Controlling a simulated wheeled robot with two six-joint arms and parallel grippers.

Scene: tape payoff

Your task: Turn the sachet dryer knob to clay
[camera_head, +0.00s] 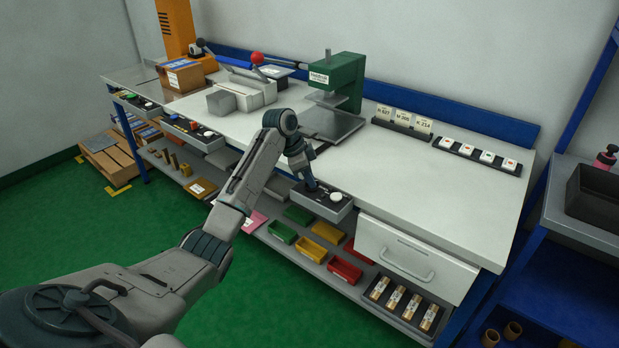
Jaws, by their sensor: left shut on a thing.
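My left gripper (311,186) reaches down to the left part of a grey control box (322,205) on the bench's front edge. It is shut on a knob there, which the fingers mostly hide. A round white knob or dial (336,197) shows on the same box, just right of the fingers. The box's labels, including any clay mark, are too small to read, and the pointer of the gripped knob cannot be seen. My right gripper is not in view.
More control boxes sit along the front edge at left (192,132). A green press (338,80) stands at the back. A white drawer (412,258) hangs right of the gripper, and coloured bins (327,233) lie below. The right benchtop (420,180) is mostly clear.

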